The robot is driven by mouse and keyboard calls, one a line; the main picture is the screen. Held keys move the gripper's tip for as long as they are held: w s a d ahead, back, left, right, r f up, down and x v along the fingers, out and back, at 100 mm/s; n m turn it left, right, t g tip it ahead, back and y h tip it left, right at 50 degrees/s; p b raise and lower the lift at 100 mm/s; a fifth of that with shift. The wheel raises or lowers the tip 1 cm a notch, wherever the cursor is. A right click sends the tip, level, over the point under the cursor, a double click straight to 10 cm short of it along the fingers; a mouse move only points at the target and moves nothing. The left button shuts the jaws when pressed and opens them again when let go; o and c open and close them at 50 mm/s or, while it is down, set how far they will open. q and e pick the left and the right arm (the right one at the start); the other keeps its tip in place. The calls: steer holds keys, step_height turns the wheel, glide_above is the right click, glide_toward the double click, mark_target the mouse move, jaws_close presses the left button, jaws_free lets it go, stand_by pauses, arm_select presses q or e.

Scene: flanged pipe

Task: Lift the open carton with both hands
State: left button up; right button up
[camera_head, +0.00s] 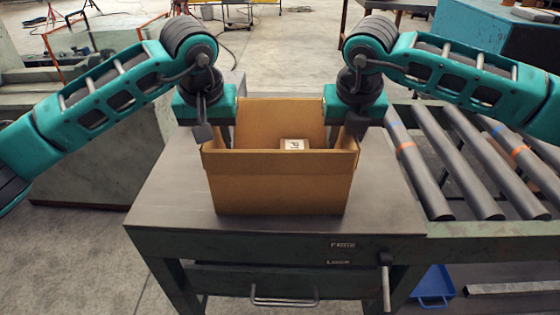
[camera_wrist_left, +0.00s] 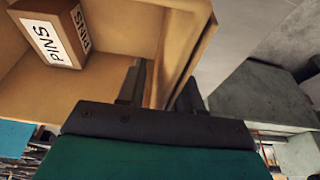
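The open carton (camera_head: 280,182) is a brown box standing upright on the workbench. A small box with a white label (camera_head: 293,145) is inside it; the left wrist view shows the label reads PINS (camera_wrist_left: 52,40). My left gripper (camera_head: 214,136) is at the carton's left wall, one finger inside and one outside. In the left wrist view, the wall (camera_wrist_left: 172,62) passes between the spread fingers (camera_wrist_left: 160,92) with a gap. My right gripper (camera_head: 347,136) is at the right wall in the same way, its fingers apart; contact there is hard to see.
The grey workbench top (camera_head: 170,195) has bare room around the carton. A roller conveyor (camera_head: 470,165) adjoins on the right. A lever handle (camera_head: 386,280) and drawer are at the bench front. A blue bin (camera_head: 433,285) is low at the right.

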arm_select(q)
jaws_close()
arm_select(e)
jaws_close()
